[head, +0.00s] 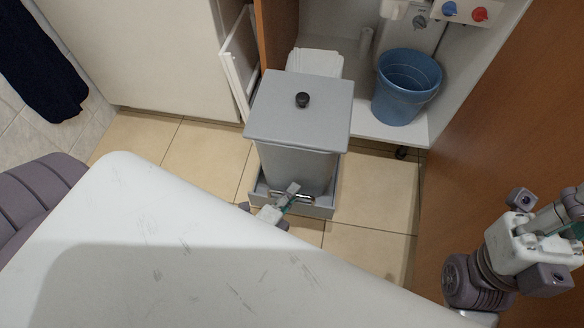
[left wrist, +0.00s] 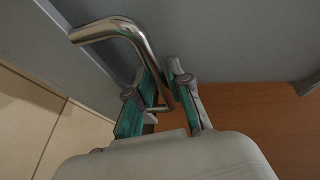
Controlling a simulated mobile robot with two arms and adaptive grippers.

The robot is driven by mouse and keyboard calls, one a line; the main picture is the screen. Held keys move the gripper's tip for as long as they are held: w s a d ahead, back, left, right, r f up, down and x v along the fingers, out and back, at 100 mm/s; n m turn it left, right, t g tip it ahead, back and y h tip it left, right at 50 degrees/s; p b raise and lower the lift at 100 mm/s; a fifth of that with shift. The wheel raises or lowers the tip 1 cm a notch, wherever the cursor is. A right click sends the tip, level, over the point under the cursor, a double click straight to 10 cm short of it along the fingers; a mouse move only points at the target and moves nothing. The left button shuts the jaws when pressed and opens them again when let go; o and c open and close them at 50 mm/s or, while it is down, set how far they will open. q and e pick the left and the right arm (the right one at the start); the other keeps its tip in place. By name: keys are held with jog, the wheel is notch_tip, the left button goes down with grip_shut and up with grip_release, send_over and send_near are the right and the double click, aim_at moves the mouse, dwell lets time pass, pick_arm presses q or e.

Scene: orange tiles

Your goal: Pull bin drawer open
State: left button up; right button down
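The grey bin (head: 300,120) has a flat lid with a black knob and stands in a low grey drawer (head: 318,211). The drawer is out on the tiled floor in front of the cabinet. Its metal handle (head: 305,198) is on the front face; the curved bar (left wrist: 112,29) shows close up in the left wrist view. My left gripper (head: 291,190) is at the handle, its teal-padded fingers (left wrist: 158,85) closed around the bar near one end. My right gripper (head: 568,228) is at the right edge, away from the drawer, its fingers partly cut off.
A blue bucket (head: 407,85) stands on the cabinet floor right of the bin. A white cabinet door (head: 240,62) stands open at left. A wooden panel (head: 490,120) borders the right. Tiled floor (head: 375,200) is free right of the drawer.

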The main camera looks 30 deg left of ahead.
pick_arm(q)
jog(key=shift+o, duration=1)
jog(key=v, duration=1.2)
jog(key=shift+s+f, duration=0.1)
